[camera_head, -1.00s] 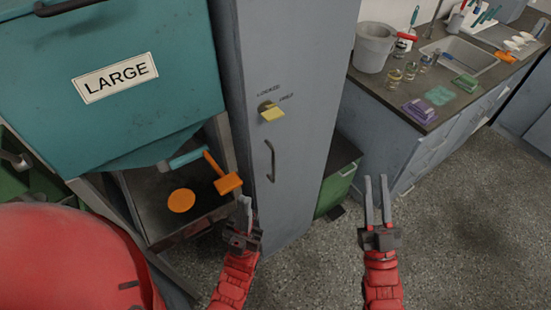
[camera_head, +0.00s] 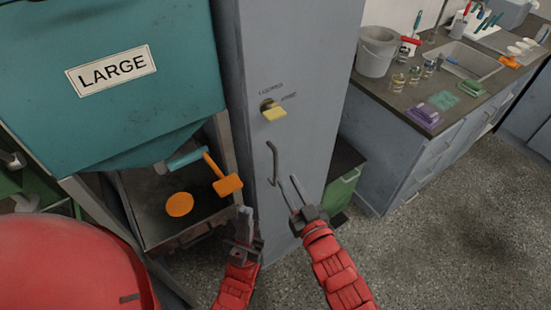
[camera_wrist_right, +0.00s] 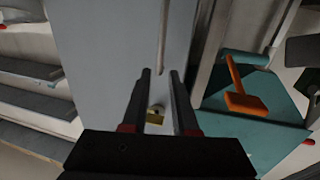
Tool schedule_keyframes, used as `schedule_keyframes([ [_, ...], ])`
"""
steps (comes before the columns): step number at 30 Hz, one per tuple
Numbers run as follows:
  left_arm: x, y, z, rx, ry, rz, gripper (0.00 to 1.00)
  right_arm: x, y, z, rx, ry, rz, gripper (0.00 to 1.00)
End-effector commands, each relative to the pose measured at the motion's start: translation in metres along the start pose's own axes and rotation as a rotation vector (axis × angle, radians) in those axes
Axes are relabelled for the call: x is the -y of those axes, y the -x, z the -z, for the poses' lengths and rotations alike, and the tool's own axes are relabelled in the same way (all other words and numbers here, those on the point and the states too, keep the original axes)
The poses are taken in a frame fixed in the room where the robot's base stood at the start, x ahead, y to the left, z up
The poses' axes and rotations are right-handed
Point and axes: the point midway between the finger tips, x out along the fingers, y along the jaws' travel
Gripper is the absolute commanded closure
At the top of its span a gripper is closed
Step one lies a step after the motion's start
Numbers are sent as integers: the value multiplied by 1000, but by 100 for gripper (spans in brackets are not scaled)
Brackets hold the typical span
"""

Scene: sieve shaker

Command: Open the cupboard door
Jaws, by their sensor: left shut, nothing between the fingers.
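The tall grey cupboard (camera_head: 300,60) stands in the middle of the head view with its door shut. A dark curved handle (camera_head: 272,163) is on the door, below a yellow knob (camera_head: 274,112); the knob also shows between the fingers in the right wrist view (camera_wrist_right: 155,115). My right gripper (camera_head: 287,181) is open, its fingertips close to the handle's lower end. In the right wrist view the handle (camera_wrist_right: 162,50) lies in line with the gap between the fingers; contact cannot be told. My left gripper (camera_head: 245,209) is shut and empty, low and left of the handle.
A teal bin labelled LARGE (camera_head: 180,55) is at the left, above a tray (camera_head: 145,205) with an orange-headed tool (camera_head: 227,185) and an orange disc (camera_head: 179,204). A sink counter (camera_head: 400,100) stands at the right. The floor (camera_head: 440,240) in front is clear.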

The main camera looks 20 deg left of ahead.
Motion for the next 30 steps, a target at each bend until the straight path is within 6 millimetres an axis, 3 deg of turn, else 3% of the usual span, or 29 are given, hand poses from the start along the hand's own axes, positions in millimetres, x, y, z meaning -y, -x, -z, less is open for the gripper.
schedule_keyframes([
  [6,1,-13,2,0,0,0,100,1,-49,4,0,0,2,73],
  [12,1,-19,3,0,0,0,100,1,-79,2,0,0,1,73],
  [18,1,-21,4,0,0,0,100,1,-93,2,-1,0,1,73],
  [27,1,-21,4,1,0,0,100,0,-94,1,-2,0,1,73],
  [30,1,-21,4,0,0,0,100,0,-94,1,-2,0,0,89],
])
